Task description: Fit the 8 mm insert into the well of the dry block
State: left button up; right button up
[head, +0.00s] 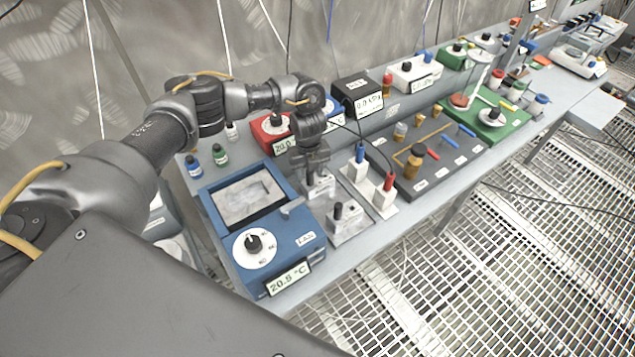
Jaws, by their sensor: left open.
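My left gripper (317,172) is open and points down over the back of a grey metal plate (345,236). Just below it stands a small pale block (322,187) with a label too small to read; I cannot tell whether the fingers touch it. A similar pale block with a black knob (339,211) stands nearer the front of the plate. I cannot tell which is the 8 mm insert. A blue unit (285,240) with a dial and temperature display stands left of the plate, and a red unit (272,127) with a display stands behind. Which is the dry block, and its well, cannot be made out. My right gripper is out of view.
Two white blocks with a blue plug (360,153) and a red plug (388,181) stand right of the plate. Beyond is a dark panel (440,157) with fittings, then a green board (500,128). Small bottles (220,155) stand at the back left.

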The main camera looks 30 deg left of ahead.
pick_arm(q)
jog(key=shift+c, duration=0.4)
grip_shut()
jog(key=shift+r, duration=0.1)
